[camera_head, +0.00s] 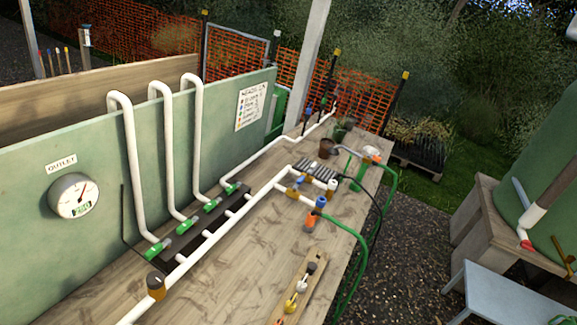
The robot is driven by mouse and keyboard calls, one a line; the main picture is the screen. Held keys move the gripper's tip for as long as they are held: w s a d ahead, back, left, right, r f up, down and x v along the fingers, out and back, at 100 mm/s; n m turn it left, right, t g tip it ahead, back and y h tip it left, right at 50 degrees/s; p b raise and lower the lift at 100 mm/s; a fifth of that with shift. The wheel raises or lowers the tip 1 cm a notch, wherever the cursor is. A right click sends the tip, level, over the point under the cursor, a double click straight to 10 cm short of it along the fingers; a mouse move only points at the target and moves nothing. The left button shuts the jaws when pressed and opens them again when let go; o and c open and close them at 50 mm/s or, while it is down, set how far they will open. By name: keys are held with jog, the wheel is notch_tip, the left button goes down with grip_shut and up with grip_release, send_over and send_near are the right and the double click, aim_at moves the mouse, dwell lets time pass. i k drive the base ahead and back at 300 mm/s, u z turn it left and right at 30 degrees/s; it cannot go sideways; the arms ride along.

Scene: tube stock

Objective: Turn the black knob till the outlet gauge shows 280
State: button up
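The outlet gauge (74,196) is a round white dial on the green back panel at left, under an OUTLET label (62,164). Its red needle points up and to the right. A green readout box sits low on the dial, its digits too small to read surely. A knob with a dark top and an orange-brown body (156,286) stands on the white pipe at the lower left of the bench; it looks like the black knob. Nothing touches it in this view. My gripper is not in view.
White pipes (131,165) with several green valves (187,226) run down the panel to the wooden bench (90,300). A wooden rail with small knobs (320,256) lies at the front. A green hose (360,250) hangs over the right edge. Another bench (487,213) stands at right.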

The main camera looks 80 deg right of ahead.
aim_at(155, 279)
jog(key=z, duration=0.4)
jog(key=k, duration=1)
jog(key=z, duration=0.5)
jog(key=i, duration=1)
jog(key=z, duration=0.55)
jog(key=i, duration=0.45)
jog(key=u, duration=0.85)
